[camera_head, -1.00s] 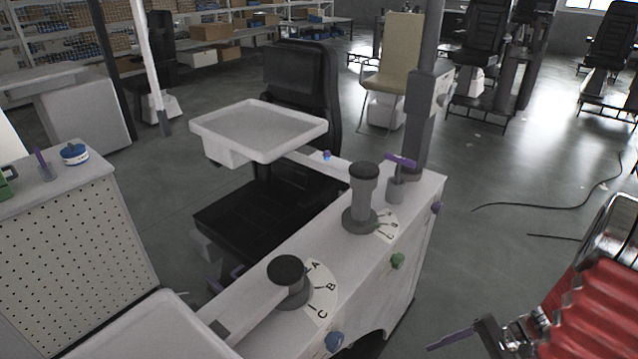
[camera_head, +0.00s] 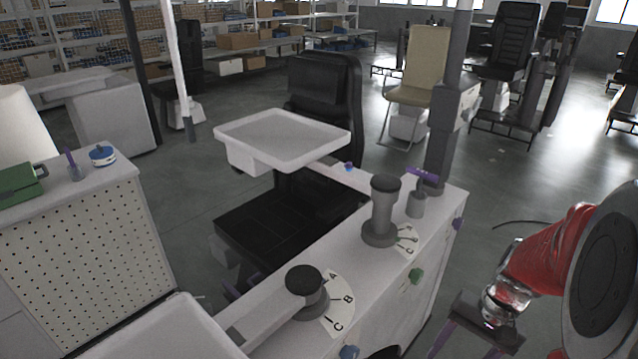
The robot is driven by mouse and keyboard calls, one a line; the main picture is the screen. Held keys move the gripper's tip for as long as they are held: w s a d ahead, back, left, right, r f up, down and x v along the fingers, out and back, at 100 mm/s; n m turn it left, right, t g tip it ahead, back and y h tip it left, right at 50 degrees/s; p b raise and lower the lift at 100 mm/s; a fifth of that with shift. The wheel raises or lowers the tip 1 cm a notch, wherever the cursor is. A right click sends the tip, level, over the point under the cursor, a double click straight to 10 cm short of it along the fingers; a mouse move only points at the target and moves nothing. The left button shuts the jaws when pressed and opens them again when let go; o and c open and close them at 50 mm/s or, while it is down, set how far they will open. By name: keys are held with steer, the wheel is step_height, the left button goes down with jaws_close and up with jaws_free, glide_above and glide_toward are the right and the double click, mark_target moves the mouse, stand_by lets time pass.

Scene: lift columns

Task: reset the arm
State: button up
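My arm shows at the right, with a red sleeve and a large dark round joint facing the camera. My gripper (camera_head: 467,346) hangs at the bottom right, below the sleeve. It is a dark block with two purple fingers pointing down, spread apart. The fingertips run toward or past the bottom edge, so their ends are not clear. I see nothing between the fingers. The gripper appears in front of the floor, right of the white console (camera_head: 395,290), and apart from it in the picture.
The console carries a lever with a black knob (camera_head: 303,280), a grey column knob (camera_head: 382,210) and a purple-topped handle (camera_head: 422,176). A white tray (camera_head: 283,135) stands before a black chair (camera_head: 325,85). A perforated cabinet (camera_head: 85,250) is at left. Open floor lies at right.

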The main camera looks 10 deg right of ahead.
steer(key=s+a+r+n+t+h, duration=0.1)
steer(key=a+r+n+t+h, duration=0.2)
steer(key=a+r, duration=1.3)
steer(key=r+n+t, duration=0.1)
steer(key=n+t, duration=0.2)
steer(key=n, duration=0.2)
steer(key=shift+s+r, duration=0.2)
steer(key=shift+s, duration=0.15)
